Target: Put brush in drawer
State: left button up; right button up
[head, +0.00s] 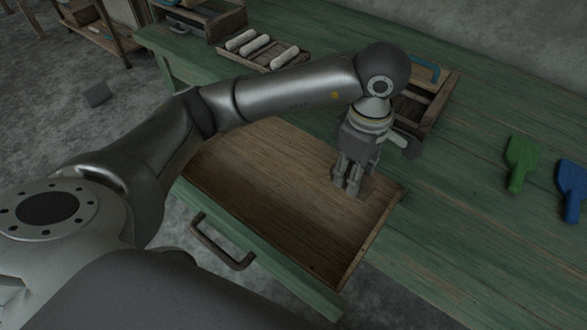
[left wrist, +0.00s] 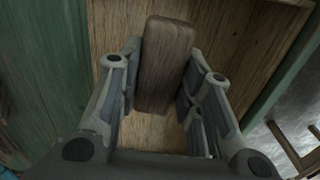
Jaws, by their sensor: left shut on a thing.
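The open wooden drawer (head: 265,185) of the green table is pulled out toward me and its floor looks bare. My left gripper (head: 347,186) points down inside the drawer's outline near its right end. In the left wrist view my left gripper (left wrist: 160,85) is shut on a brown wooden block, which I take for the brush (left wrist: 166,62). The brush lies between the finger pads, over the drawer floor (left wrist: 225,40). In the head view the fingers mostly hide it, and I cannot tell whether it touches the floor. My right gripper is in neither view.
Green table (head: 475,215) carries a green scraper-like tool (head: 520,160) and a blue one (head: 571,190) at right. A tray with white rolls (head: 262,47) stands behind my left arm, and a wooden box (head: 443,100) behind the gripper. The drawer handle (head: 222,246) faces me.

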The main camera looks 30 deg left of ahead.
pick_arm(q)
jog(key=shift+w+f, duration=0.1)
jog(key=shift+w+a+f+n, duration=0.1)
jog(key=shift+a+n, duration=0.2)
jog(key=shift+a, duration=0.05)
jog(key=w+a+f, duration=0.1)
jog(key=a+f, duration=0.1)
jog(key=a, duration=0.1)
jog(key=w+a+f, duration=0.1)
jog(key=a+f, duration=0.2)
jog(key=a, duration=0.1)
jog(key=w+a+f, duration=0.1)
jog(key=a+f, duration=0.1)
jog(key=a, duration=0.2)
jog(key=shift+a+f+b, duration=0.1)
jog(key=shift+f+b, duration=0.25)
jog(key=shift+w+a+f, duration=0.2)
jog(key=shift+a+f, duration=0.3)
jog(key=shift+f, duration=0.2)
jog(key=f, duration=0.3)
jog(key=shift+a+f, duration=0.15)
jog(key=shift+a, duration=0.1)
jog(key=shift+w+f, duration=0.1)
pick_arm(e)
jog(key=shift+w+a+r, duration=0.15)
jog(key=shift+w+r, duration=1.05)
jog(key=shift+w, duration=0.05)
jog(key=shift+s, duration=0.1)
